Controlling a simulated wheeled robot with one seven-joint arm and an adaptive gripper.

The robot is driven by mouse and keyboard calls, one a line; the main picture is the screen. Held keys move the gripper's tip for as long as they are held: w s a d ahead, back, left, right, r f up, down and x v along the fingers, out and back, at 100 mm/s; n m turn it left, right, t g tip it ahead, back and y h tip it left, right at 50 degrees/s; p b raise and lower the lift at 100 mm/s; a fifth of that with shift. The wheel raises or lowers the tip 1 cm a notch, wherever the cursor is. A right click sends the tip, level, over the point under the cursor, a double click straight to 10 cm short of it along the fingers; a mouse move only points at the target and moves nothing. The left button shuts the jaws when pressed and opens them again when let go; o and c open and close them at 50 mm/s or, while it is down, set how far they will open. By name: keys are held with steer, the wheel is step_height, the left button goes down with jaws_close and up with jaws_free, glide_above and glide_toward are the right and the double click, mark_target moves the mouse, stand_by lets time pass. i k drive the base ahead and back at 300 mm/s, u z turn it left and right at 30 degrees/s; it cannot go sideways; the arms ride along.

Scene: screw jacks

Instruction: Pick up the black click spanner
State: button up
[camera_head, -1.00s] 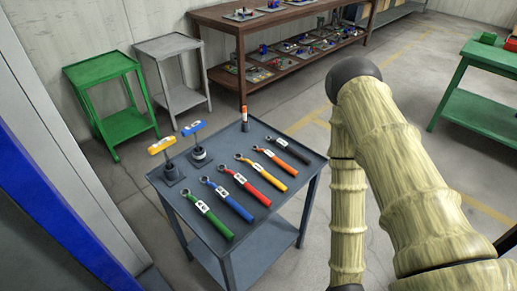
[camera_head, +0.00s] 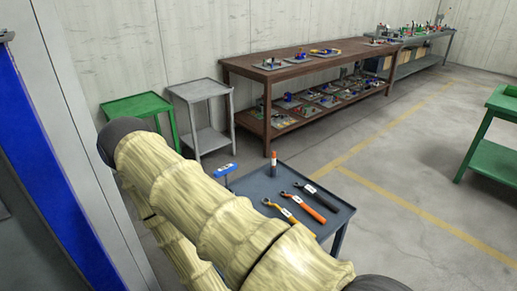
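The black click spanner (camera_head: 319,195) lies on the dark grey table (camera_head: 262,184), toward its far right side. It has a dark handle with a white label, and its ring end points left. An orange spanner (camera_head: 315,208) lies beside it on the near side, and a yellow spanner (camera_head: 291,216) lies beyond that. My arm crosses in front of the table's left and near parts and hides them. My gripper is out of view, so its opening and its place relative to the black spanner do not show.
A blue-handled screw jack (camera_head: 222,170) shows partly behind my arm. An orange-topped upright cylinder (camera_head: 274,161) stands at the table's back edge. A green stand (camera_head: 140,104), a grey stand (camera_head: 200,92) and a brown bench (camera_head: 300,65) line the wall. Floor right of the table is clear.

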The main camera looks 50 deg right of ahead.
mark_target(309, 190)
steer(key=u, duration=0.85)
steer(key=k, duration=1.25)
steer(key=z, duration=1.7)
